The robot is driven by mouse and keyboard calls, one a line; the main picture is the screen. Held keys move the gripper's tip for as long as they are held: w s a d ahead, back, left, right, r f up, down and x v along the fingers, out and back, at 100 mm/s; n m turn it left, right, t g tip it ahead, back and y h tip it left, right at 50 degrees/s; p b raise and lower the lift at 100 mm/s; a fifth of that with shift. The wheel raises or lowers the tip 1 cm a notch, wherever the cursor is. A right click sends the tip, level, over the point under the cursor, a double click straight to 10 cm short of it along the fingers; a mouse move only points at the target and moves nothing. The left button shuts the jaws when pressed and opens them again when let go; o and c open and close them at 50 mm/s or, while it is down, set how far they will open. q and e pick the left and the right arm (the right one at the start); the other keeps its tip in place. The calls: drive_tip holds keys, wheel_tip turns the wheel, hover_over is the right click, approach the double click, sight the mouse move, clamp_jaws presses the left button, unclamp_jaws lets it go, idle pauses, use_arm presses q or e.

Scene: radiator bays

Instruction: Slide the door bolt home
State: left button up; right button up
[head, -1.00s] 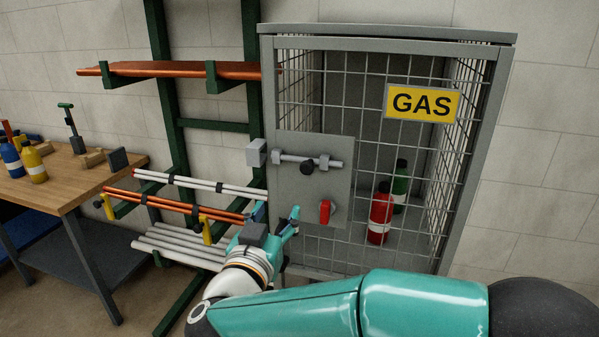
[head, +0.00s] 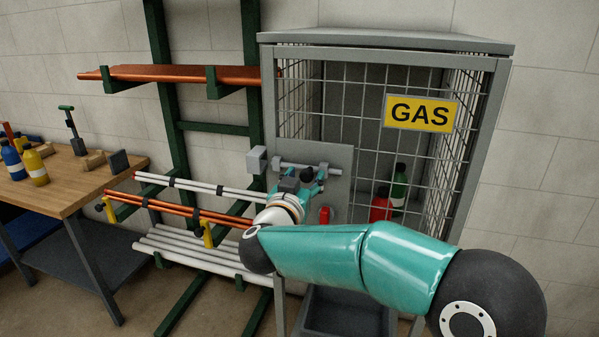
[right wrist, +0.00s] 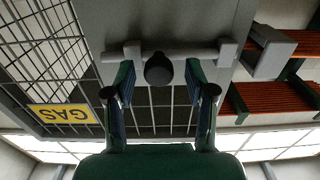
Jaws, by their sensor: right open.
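The gas cage door has a grey plate (head: 338,158) with a grey sliding bolt (head: 322,170) across it. A dark round knob (head: 307,174) sits on the bolt, and the knob also shows in the right wrist view (right wrist: 158,68). A grey keeper block (head: 256,160) is left of the bolt. A small gap shows between the block and the bolt's left end. My right gripper (head: 304,184) is open at the plate. In the right wrist view its fingers (right wrist: 159,80) stand on both sides of the knob, apart from it. My left gripper is not in view.
A red handle (head: 325,215) is low on the plate, just below my right gripper. Red (head: 381,205) and green (head: 399,187) bottles stand behind the mesh. A pipe rack (head: 172,130) and a workbench (head: 75,175) are to the left.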

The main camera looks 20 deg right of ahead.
drive_tip(key=shift+x, duration=0.85)
clamp_jaws()
